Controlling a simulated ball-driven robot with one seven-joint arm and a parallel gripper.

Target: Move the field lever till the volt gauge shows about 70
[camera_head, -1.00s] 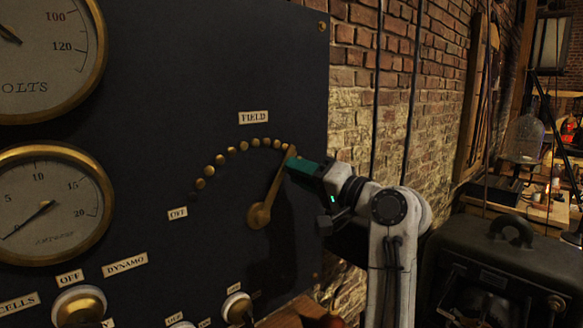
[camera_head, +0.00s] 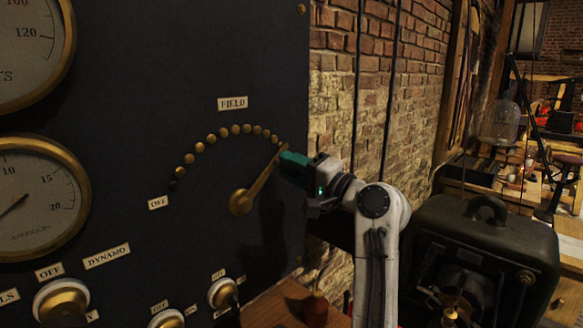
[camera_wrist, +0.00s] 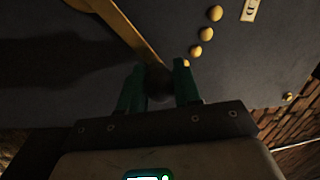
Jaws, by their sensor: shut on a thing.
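The brass field lever (camera_head: 260,184) is on the dark panel. It points up and right from its pivot, its tip near the right end of the arc of brass studs (camera_head: 223,132). My gripper (camera_head: 284,160) is at the lever's tip, its green fingers shut on the lever's dark knob. In the wrist view the fingers (camera_wrist: 158,88) stand on either side of the knob (camera_wrist: 158,80), and the lever's arm (camera_wrist: 128,32) runs to the upper left. The volt gauge (camera_head: 66,40) is cut off at the upper left; its needle is out of view.
The amp gauge (camera_head: 82,190) is below it, its needle pointing low left. The FIELD label (camera_head: 233,103) is above the studs and the OFF label (camera_head: 158,203) at their left end. Knobs (camera_head: 222,293) line the panel's bottom. A dark machine (camera_head: 485,240) stands right of my arm.

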